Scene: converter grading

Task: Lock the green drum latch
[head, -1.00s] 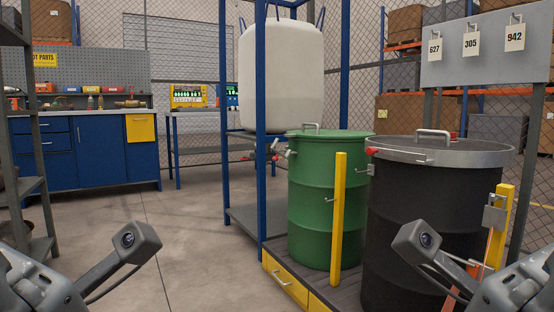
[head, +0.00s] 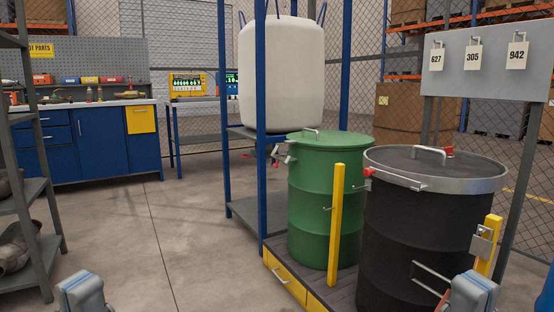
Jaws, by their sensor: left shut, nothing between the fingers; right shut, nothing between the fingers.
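The green drum (head: 330,215) stands upright with its green lid (head: 330,138) on, left of a black drum. A small grey metal latch (head: 287,150) is at the left of its rim and appears to stick outward from the drum. Red parts show close to it, and I cannot tell whether they belong to the latch or to the rack behind. Only grey housings of my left arm (head: 85,292) and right arm (head: 471,293) show at the bottom edge. The fingers of both grippers are out of the picture, well away from the latch.
The black drum (head: 415,240) has a grey ring and red-tipped lever. A blue rack (head: 262,200) stands behind left. The floor (head: 160,240) to the left is clear.

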